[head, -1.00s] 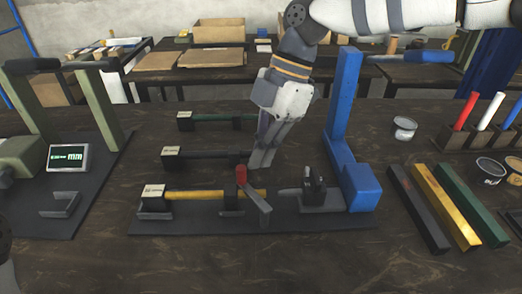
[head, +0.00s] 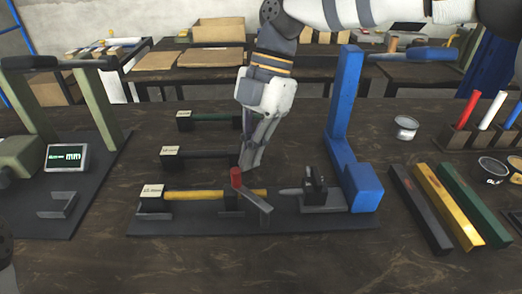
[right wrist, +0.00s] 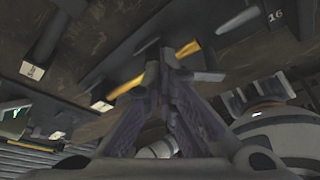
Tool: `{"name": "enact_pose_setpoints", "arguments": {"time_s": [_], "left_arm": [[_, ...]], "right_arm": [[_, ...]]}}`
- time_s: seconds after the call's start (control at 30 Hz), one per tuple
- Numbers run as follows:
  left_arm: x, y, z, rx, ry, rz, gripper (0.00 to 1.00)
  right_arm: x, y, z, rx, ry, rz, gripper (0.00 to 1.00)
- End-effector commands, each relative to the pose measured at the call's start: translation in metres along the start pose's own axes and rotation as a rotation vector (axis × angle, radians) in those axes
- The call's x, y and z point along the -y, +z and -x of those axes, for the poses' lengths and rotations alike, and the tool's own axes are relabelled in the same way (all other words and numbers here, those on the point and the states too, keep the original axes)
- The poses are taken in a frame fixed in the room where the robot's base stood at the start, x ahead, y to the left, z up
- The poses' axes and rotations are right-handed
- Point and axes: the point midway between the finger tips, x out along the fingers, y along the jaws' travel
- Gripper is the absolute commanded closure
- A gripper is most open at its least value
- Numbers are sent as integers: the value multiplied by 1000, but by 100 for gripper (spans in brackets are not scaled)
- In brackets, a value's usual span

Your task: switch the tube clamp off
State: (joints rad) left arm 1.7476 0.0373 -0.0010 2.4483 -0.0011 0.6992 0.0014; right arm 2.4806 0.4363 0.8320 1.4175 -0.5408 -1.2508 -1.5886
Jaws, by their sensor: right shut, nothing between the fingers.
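The tube clamp has a red-capped lever (head: 237,178) and a grey angled arm (head: 258,207), mounted on the dark base of the blue press. A yellow tube (head: 190,195) lies through it, resting in black holders. My right gripper (head: 248,168) is shut and empty, pointing down just behind and above the red cap; I cannot tell whether it touches it. In the right wrist view the fingers (right wrist: 165,60) meet in front of the yellow tube (right wrist: 185,50) and hide much of the clamp. My left gripper is not in view.
The blue press (head: 343,110) rises to the right of the clamp. Holders with a dark tube (head: 200,153) and a green tube (head: 210,117) stand behind. Black, yellow and green bars (head: 448,205) lie at right. A press with a display (head: 67,157) stands at left.

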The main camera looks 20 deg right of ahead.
Motion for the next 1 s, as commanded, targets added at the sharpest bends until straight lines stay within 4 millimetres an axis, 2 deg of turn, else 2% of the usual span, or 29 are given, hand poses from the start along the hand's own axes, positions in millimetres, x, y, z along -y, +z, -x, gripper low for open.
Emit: {"name": "enact_pose_setpoints", "arguments": {"time_s": [0.6, 1.0], "left_arm": [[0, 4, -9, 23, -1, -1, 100], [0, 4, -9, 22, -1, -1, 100]], "right_arm": [[-13, -39, -16, -1, -200, 495, 100], [-12, -54, -22, -1, -272, 678, 100]]}}
